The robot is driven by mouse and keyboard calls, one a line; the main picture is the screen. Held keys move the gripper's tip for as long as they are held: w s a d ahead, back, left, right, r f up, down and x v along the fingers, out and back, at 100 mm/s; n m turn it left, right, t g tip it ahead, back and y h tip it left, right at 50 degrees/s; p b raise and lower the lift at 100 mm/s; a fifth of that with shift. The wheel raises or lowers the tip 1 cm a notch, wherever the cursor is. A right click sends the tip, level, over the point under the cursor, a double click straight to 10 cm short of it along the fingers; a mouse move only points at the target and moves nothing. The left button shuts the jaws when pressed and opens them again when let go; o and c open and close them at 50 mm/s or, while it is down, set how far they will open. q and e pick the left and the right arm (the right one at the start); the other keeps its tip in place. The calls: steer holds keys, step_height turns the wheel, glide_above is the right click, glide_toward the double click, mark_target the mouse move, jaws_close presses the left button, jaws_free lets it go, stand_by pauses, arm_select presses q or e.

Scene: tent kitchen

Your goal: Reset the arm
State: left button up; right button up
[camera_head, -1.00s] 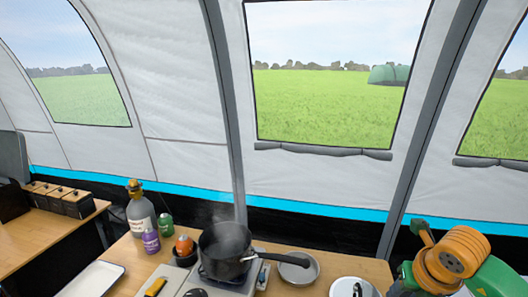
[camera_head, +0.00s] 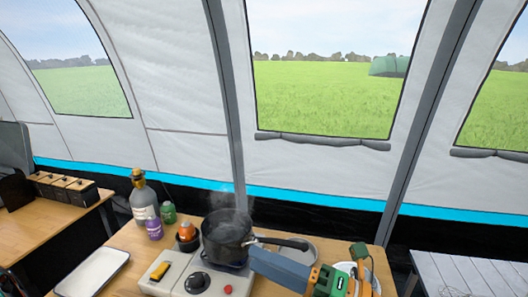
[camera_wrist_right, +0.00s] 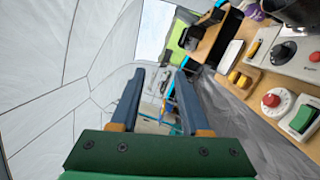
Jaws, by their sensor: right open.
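My right gripper (camera_head: 264,264) comes in from the lower right in the head view, with blue-grey fingers and a green body. Its fingers point left, just below the black pot's handle in the picture; I cannot tell how far apart they are. In the right wrist view the two fingers (camera_wrist_right: 160,78) stand apart with nothing held between them. My left gripper is not in view.
A steaming black pot (camera_head: 226,240) sits on a stove (camera_head: 176,280) with knobs. A bottle (camera_head: 141,200), a purple jar (camera_head: 154,229), a green jar (camera_head: 168,212) and a white tray (camera_head: 92,272) stand left. A slatted table (camera_head: 470,275) is at right.

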steer(key=w+d+m+t+h, duration=0.5)
steer(key=d+m+t+h, duration=0.7)
steer(key=m, duration=0.9)
steer(key=s+d+f+m+g+h, duration=0.2)
steer(key=d+f+m+h, duration=0.15)
steer(key=f, duration=0.35)
steer(key=s+d+f+m+g+h, duration=0.1)
steer(key=d+f+m+g+h, duration=0.3)
steer(key=f, duration=0.3)
steer(key=s+a+f+m+g+y, duration=0.2)
steer(key=s+a+f+m+g, duration=0.15)
steer(key=s+f+g, duration=1)
steer(key=s+f+t+b, duration=0.1)
steer(key=s+f+b, duration=0.25)
steer(key=f, duration=0.85)
steer(key=s+f+t+b, duration=0.15)
steer(key=s+f, duration=0.25)
steer(key=f, duration=0.8)
steer(key=s+d+f+g+b, duration=0.1)
steer(key=s+f+b, duration=0.4)
steer(key=s+f, duration=0.7)
step_height(320, 180, down, 3)
steer(key=shift+s+d+f+g, duration=0.15)
steer(key=shift+d+g, duration=0.25)
steer(key=shift+d, duration=0.35)
steer(key=shift+s, duration=0.1)
